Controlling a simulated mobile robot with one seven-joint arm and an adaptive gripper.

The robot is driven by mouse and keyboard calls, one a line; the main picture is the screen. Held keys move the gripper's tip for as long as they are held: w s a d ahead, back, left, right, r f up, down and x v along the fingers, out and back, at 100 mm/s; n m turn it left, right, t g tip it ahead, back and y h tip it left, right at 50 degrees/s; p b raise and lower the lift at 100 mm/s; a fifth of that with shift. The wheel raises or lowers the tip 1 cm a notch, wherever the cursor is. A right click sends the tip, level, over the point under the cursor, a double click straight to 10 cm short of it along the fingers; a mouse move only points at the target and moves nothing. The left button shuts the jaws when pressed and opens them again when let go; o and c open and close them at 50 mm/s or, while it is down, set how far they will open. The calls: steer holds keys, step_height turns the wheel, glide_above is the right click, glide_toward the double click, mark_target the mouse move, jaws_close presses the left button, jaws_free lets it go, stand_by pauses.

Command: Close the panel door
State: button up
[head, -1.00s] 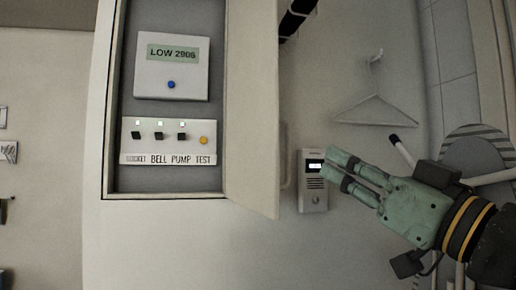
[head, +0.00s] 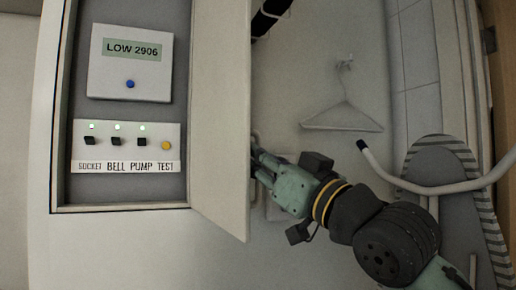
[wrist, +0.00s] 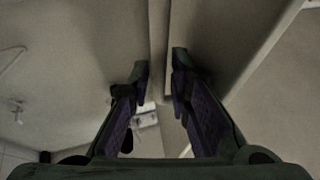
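The panel door (head: 220,120) is pale and stands open, swung out from the right side of the wall box (head: 62,150). Its outer face is on the right, with a slim handle (head: 254,140) partly hidden by my gripper. My gripper (head: 256,163) is at the door's outer side, by the handle. In the wrist view, its two fingers (wrist: 160,75) are apart, with a narrow pale vertical strip (wrist: 158,45) between or just beyond the tips. I cannot tell whether they touch it.
Inside the box are a display unit reading LOW 2906 (head: 130,85) and a switch row (head: 126,148). A hanger (head: 340,118) hangs right of the door. A white rail (head: 440,188) and a striped-edged board (head: 440,160) are at the right. An intercom (head: 278,208) is mostly behind my gripper.

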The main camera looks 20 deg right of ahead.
steer(key=shift+w+a, duration=0.1)
steer(key=shift+w, duration=0.15)
steer(key=shift+c, duration=0.5)
jaws_close()
